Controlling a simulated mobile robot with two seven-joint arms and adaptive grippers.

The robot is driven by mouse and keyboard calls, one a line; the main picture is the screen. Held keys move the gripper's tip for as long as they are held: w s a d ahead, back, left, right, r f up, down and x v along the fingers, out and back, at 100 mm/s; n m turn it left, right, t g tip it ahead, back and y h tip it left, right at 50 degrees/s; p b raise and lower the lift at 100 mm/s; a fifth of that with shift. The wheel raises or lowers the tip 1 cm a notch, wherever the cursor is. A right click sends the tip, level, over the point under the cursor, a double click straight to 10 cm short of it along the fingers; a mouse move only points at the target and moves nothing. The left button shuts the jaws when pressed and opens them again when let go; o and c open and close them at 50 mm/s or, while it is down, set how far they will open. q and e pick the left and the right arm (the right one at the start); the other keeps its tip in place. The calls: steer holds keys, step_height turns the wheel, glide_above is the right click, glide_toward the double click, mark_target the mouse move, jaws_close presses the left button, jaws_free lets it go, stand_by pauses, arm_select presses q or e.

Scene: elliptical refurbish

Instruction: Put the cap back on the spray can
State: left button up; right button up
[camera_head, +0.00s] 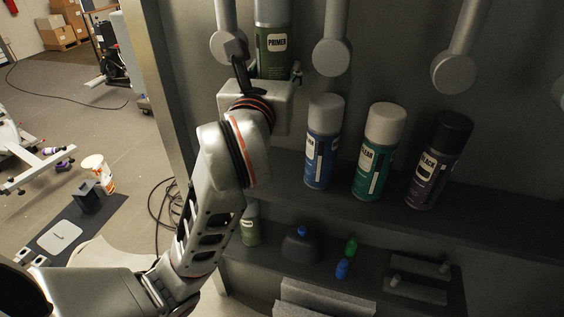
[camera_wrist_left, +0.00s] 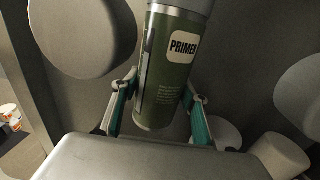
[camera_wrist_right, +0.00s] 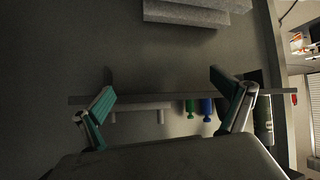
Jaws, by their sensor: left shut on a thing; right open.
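A green spray can labelled PRIMER (camera_head: 274,50) is at the top of the head view. Its grey upper part (camera_head: 273,11) is cut off by the frame edge, so I cannot tell whether a cap sits on it. My left gripper (camera_head: 268,76) is shut on this can near its lower part. The left wrist view shows the can (camera_wrist_left: 168,85) slightly tilted between the two fingers. My right gripper (camera_wrist_right: 166,86) is open and empty in the right wrist view, facing a shelf edge. It is not in the head view. No loose cap is clearly identifiable.
Blue (camera_head: 323,142), teal (camera_head: 377,152) and purple (camera_head: 438,160) spray cans stand capped on the shelf (camera_head: 500,218). Below are a small green can (camera_head: 250,226), a dark bottle (camera_head: 301,246) and small green and blue items. Grey rods with round ends hang above.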

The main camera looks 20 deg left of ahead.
arm_select(q)
steer(key=shift+a+f+b, duration=0.1)
steer(key=shift+f+b, duration=1.15)
steer(key=shift+f, duration=7.45)
arm_select(e)
steer(key=shift+w+a+f, duration=0.25)
steer(key=shift+a+f, duration=0.3)
steer(key=shift+f, duration=0.1)
arm_select(q)
steer(key=shift+f, duration=0.1)
steer(key=shift+f, duration=0.15)
steer(key=o, duration=1.4)
steer(key=shift+c, duration=0.2)
arm_select(e)
steer(key=shift+f, duration=0.1)
